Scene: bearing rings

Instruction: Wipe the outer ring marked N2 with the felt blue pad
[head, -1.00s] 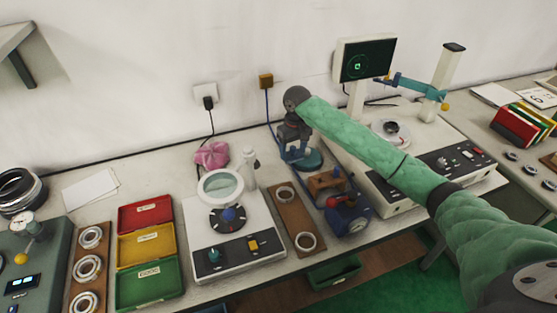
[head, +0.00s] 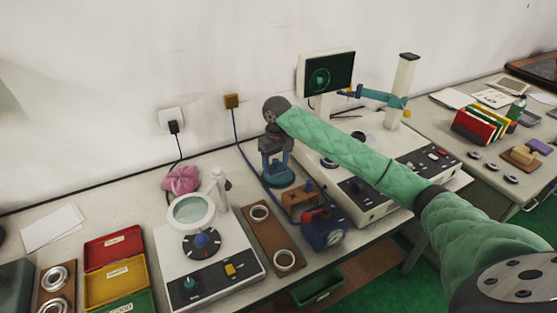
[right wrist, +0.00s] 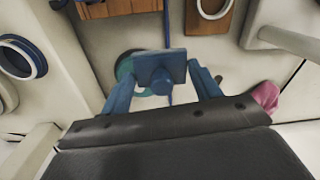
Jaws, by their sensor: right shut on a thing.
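My right gripper (head: 276,160) points down over the bench beside the wall. Its blue fingers are shut on a blue block with a round knob, which looks like the felt blue pad (right wrist: 160,70). The pad is held above a teal round thing (head: 278,179), which also shows in the wrist view (right wrist: 125,68). Two metal rings, a far one (head: 259,212) and a near one (head: 283,260), sit on a brown board. More rings (head: 56,278) lie on a board at the left. I cannot read N2 on any ring. My left gripper is out of view.
A magnifier device (head: 205,265) stands left of the brown board. A blue vise-like device (head: 325,232) stands right of it. Behind is a white machine (head: 375,200) with a monitor (head: 327,75). Coloured bins (head: 115,270) and a pink cloth (head: 181,179) are at the left.

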